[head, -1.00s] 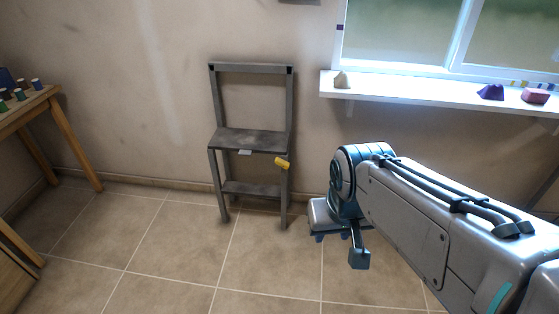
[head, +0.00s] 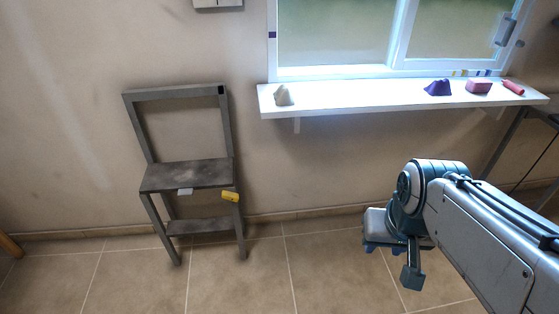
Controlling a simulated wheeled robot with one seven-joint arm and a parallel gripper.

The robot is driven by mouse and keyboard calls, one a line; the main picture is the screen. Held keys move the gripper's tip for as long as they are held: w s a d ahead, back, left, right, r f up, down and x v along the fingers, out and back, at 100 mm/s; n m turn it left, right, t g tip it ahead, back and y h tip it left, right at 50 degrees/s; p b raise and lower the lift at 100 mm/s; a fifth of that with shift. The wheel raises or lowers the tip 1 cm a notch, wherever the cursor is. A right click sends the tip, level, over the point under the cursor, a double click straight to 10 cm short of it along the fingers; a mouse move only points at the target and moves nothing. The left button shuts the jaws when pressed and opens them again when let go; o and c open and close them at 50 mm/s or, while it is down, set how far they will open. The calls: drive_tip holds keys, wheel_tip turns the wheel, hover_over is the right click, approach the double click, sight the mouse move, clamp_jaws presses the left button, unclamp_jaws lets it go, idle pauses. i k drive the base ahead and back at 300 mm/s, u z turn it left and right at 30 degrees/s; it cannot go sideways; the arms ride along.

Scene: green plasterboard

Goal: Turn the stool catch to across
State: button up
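The grey stool (head: 187,175) with a tall back frame stands against the wall at the left of the head view. A small yellow catch (head: 230,196) sits at the right front corner, just under the seat. It lies nearly level, tilted slightly. A small pale plate (head: 185,191) shows at the seat's front edge. My gripper (head: 396,262) is to the right of the stool, well apart from it and touching nothing.
A white window sill (head: 350,100) juts from the wall above my arm. The tiled floor (head: 240,285) before the stool is clear.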

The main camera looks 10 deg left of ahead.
sight(226, 194)
drive_tip(key=z, duration=0.25)
drive_tip(key=i, duration=0.6)
drive_tip(key=u, duration=0.6)
drive_tip(key=i, duration=0.75)
drive_tip(key=u, duration=0.8)
